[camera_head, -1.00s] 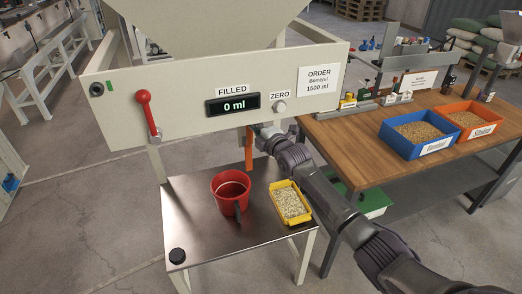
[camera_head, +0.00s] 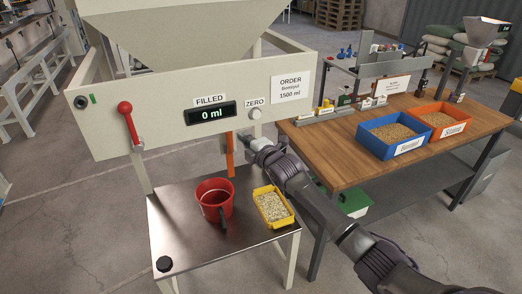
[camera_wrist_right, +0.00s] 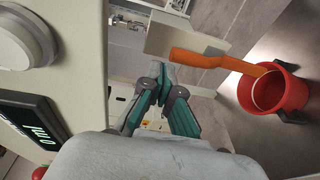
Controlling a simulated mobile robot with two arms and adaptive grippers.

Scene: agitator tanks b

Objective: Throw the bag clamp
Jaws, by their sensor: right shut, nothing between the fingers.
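The orange lever (camera_head: 230,155), which I take to be the bag clamp handle, hangs below the cream hopper panel (camera_head: 180,130), pointing down. It also shows in the right wrist view (camera_wrist_right: 205,59), running from the panel side towards the red bucket. My right gripper (camera_head: 248,140) is just right of the lever in the head view. In the wrist view, its fingertips (camera_wrist_right: 160,72) are together and empty, close to the lever's end; whether they touch it is hard to tell. My left gripper is not in view.
A red bucket (camera_head: 213,200) and a yellow tray of pellets (camera_head: 270,207) stand on the metal table (camera_head: 180,235) below. The panel has a red lever (camera_head: 130,120), a display reading 0 ml (camera_head: 211,115) and a ZERO knob (camera_head: 255,115). A wooden bench (camera_head: 335,150) stands right.

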